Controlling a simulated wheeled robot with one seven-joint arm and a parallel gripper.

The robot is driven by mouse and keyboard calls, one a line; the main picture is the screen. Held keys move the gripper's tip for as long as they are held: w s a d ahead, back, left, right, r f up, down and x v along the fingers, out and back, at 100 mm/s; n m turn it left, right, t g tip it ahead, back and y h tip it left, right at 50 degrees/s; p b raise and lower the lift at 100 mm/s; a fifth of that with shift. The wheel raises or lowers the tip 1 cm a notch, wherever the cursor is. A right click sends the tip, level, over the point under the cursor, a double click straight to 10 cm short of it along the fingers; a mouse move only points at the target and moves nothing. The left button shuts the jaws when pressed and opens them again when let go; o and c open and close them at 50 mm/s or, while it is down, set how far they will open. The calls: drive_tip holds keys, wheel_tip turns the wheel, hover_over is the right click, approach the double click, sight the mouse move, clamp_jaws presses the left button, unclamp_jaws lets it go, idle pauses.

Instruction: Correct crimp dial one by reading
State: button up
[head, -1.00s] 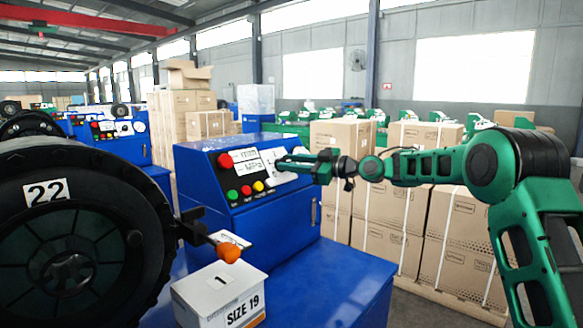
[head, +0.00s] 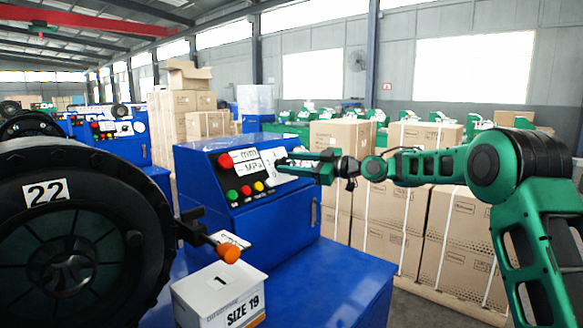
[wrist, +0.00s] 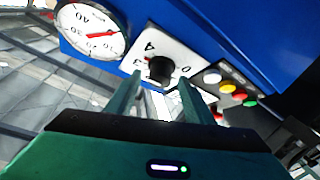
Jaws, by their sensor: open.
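The crimp dial is a black knob (wrist: 160,69) on a white scale plate (wrist: 172,52) with figures, seen in the wrist view on the blue panel. My gripper (wrist: 160,92) is open, with its two green fingers reaching toward the knob, one on each side below it. I cannot tell whether they touch it. A round white gauge (wrist: 92,32) with a red needle is beside the plate. In the head view my gripper (head: 284,163) is at the right part of the panel of the blue machine (head: 255,215) and hides the dial. The white readout labels (head: 248,161) show "mm" and "MPa".
A red button (head: 225,160) and smaller coloured buttons (head: 246,190) are left of my gripper. A white box (head: 220,294) marked "1" and "SIZE 19" stands in front. Stacked cartons (head: 385,240) stand behind my arm.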

drive_tip(key=v, duration=1)
drive_tip(key=shift+d, duration=0.15)
drive_tip(key=s+d+f+m+g+h, duration=0.1)
drive_tip(key=s+d+f+m+h, duration=0.55)
drive_tip(key=s+d, duration=0.4)
drive_tip(key=s+d+f+m+h, duration=0.6)
drive_tip(key=s+d+f, duration=0.15)
drive_tip(key=d, duration=0.65)
drive_tip(key=s+d+f+m+g+h, duration=0.1)
drive_tip(key=s+d+f+m+g, duration=0.1)
drive_tip(key=s, duration=1)
drive_tip(key=s+d+f+m+g+h, duration=0.1)
drive_tip(key=s+d+f+m, duration=0.3)
drive_tip(key=s, duration=0.8)
drive_tip(key=s+d+f+m+g+h, duration=0.1)
drive_tip(key=s+d+f+m+g, duration=0.2)
drive_tip(key=s, duration=0.9)
drive_tip(key=d+m, duration=0.2)
drive_tip(key=shift+s+f+m, duration=0.2)
drive_tip(key=shift+f+m, duration=0.05)
drive_tip(key=shift+m, duration=0.1)
